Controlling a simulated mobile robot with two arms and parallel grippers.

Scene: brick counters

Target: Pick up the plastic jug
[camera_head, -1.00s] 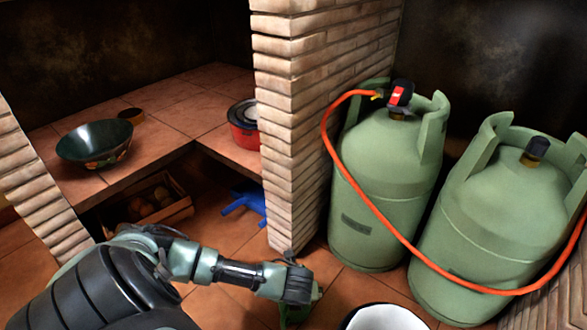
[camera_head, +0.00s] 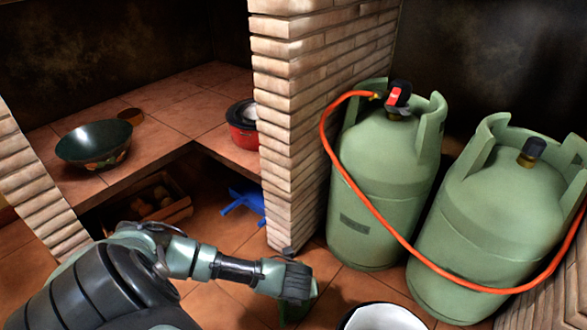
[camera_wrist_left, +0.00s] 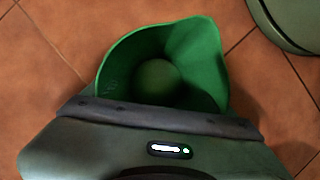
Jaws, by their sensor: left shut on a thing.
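The green plastic jug (camera_wrist_left: 165,70) shows from above in the left wrist view, with its open mouth, spout and empty inside. In the head view only a little of the jug (camera_head: 296,311) shows below my left gripper (camera_head: 298,284). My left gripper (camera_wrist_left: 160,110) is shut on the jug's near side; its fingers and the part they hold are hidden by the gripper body. My right gripper is not in view.
Two green gas cylinders (camera_head: 385,180) with an orange hose stand at right. A white pot (camera_head: 384,318) is at the bottom edge. A brick pillar (camera_head: 292,130) rises behind the gripper. A bowl (camera_head: 94,144) and red pot (camera_head: 241,132) sit on the tiled counter; a blue object (camera_head: 243,200) lies below.

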